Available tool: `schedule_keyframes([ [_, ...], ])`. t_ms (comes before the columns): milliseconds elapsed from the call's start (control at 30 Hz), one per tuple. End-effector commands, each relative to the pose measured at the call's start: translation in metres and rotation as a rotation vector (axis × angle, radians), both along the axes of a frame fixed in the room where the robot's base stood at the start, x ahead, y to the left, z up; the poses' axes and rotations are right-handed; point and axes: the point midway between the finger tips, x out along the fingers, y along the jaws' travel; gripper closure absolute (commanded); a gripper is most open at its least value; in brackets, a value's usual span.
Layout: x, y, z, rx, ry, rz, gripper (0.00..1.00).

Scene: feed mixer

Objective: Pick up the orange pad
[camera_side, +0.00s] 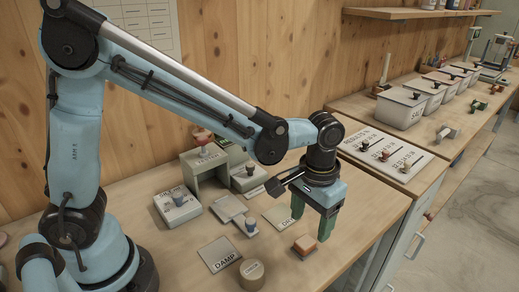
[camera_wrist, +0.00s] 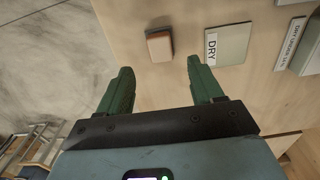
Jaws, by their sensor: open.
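My gripper (camera_side: 310,224) has green fingers pointing down, above the table and close to the pad in the side view. In the wrist view the fingers of my gripper (camera_wrist: 161,78) are apart with nothing between them. They do not touch the pad.
A card marked DRY (camera_wrist: 228,45) lies right of the pad in the wrist view. A DAMP card (camera_side: 220,254) and a round wooden block (camera_side: 252,272) are left of it in the side view. A grey stand (camera_side: 207,172) is behind. The table edge is close by.

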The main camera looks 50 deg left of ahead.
Motion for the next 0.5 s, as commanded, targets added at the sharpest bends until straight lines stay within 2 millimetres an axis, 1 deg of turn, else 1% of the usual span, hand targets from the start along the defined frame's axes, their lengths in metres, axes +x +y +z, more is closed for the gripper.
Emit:
schedule_keyframes([
  [167, 0.0, 0.0, -0.008, 0.0, 0.0, 0.0, 0.34],
  [267, 0.0, 0.001, -0.017, 0.0, 0.0, 0.0, 0.34],
  [500, -0.001, 0.001, -0.048, 0.0, -0.001, 0.0, 0.34],
])
